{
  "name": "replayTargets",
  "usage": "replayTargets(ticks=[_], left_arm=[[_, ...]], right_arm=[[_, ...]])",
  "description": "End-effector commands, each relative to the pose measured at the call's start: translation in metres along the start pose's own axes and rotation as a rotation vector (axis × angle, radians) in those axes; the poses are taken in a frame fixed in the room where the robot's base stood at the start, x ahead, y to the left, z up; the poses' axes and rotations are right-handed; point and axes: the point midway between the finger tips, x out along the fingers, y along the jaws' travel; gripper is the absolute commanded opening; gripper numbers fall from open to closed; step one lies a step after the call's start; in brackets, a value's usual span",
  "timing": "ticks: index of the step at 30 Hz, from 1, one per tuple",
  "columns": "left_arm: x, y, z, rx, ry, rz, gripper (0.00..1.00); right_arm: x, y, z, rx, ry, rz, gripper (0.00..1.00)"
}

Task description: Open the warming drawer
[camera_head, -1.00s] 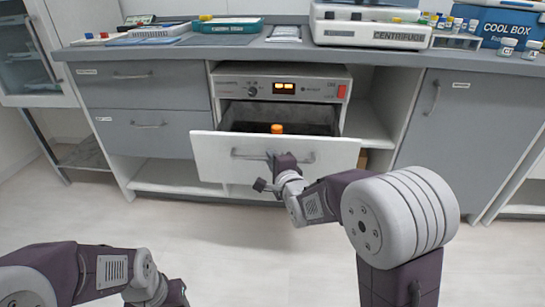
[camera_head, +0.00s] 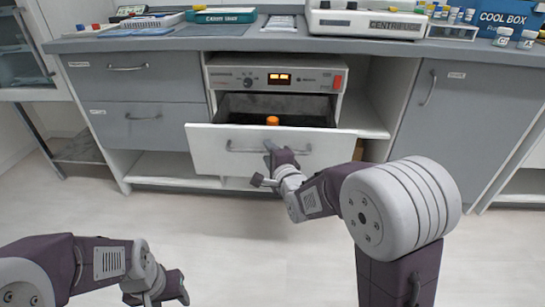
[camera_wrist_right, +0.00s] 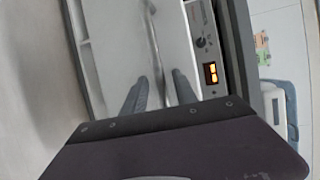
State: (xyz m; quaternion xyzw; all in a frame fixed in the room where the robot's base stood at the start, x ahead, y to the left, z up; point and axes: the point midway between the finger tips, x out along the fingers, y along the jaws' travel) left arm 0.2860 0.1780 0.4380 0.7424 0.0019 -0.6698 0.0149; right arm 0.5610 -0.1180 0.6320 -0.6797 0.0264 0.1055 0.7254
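The warming drawer (camera_head: 210,150) has a white front with a bar handle (camera_head: 245,151). It stands pulled out below its control panel (camera_head: 300,79), and its dark inside shows. An orange-capped item (camera_head: 272,121) is inside it. My right gripper (camera_head: 271,150) is at the middle of the handle. In the right wrist view its two fingers (camera_wrist_right: 160,92) are apart, with the handle bar (camera_wrist_right: 156,45) running between them; contact is not clear. My left gripper (camera_head: 178,288) is low at the left, away from the drawer, and its fingers are not clear.
Grey drawers (camera_head: 135,85) are to the left and a grey cupboard door (camera_head: 455,120) to the right. The counter above holds a centrifuge (camera_head: 365,24), a cool box (camera_head: 503,18), vials and trays. The floor in front is clear.

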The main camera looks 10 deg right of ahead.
Motion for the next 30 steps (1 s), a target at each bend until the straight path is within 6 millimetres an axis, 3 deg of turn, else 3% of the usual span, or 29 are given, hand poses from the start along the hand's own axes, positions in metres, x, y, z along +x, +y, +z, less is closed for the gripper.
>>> replayTargets(ticks=[8,9,10,15,30], left_arm=[[-0.03,0.001,-0.003,0.0,0.0,0.0,0.52],[-0.009,0.0,-0.002,0.0,0.002,0.0,0.52],[-0.002,0.0,-0.001,0.0,0.001,0.0,0.52],[0.018,0.0,0.002,0.0,0.0,0.0,0.52],[0.023,0.0,0.002,0.0,0.0,0.0,0.52]], right_arm=[[-0.062,-0.006,0.001,0.0,-0.001,0.001,0.34],[-0.061,0.005,0.0,0.0,-0.001,-0.007,0.34],[-0.063,0.006,0.0,0.0,0.0,-0.009,0.34],[-0.073,0.004,0.0,0.0,0.001,-0.006,0.34],[-0.081,-0.001,0.0,0.0,0.0,0.0,0.34]])
